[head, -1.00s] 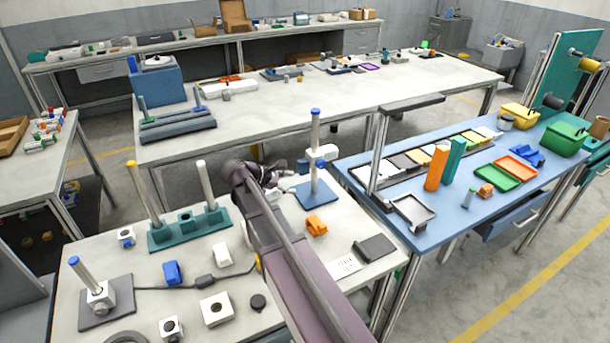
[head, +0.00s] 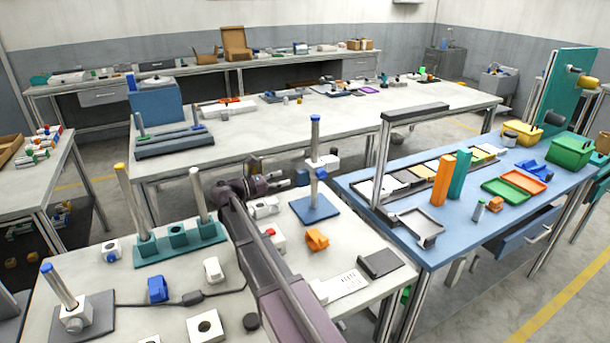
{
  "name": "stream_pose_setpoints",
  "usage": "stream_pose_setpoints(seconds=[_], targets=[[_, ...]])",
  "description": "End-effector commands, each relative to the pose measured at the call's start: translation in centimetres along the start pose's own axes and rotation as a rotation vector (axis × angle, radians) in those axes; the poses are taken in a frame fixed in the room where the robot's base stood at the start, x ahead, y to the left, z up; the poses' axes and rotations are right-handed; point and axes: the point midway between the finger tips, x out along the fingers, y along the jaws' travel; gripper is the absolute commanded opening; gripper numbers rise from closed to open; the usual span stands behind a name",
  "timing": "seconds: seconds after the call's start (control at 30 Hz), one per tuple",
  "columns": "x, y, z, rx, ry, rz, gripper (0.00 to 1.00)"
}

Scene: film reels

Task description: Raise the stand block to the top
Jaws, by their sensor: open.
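A stand with a blue base plate (head: 316,209) and an upright metal post (head: 315,140) with a blue top is near the far right of the near table. A white stand block (head: 326,161) with a blue knob (head: 321,174) sits around the post at about mid-height, with bare post above it. My gripper (head: 303,178) is open, just left of the post and slightly below the block. Its fingers are small and partly blurred; I cannot tell whether they touch the block or post.
Another stand with a white block (head: 76,318) is at the front left. A green rack with posts (head: 180,245) stands left of my arm. An orange part (head: 317,240) lies before the blue base. The blue table (head: 450,230) with its metal frame is to the right.

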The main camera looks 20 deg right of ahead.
Motion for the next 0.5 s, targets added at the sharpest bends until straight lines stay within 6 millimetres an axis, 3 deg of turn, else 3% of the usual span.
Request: stream_pose_setpoints(seconds=[0.27,0.5], targets=[[0.4,0.0,0.0,0.001,0.001,0.0,0.69],[2.4,0.0,0.0,0.002,0.002,-0.001,0.69]])
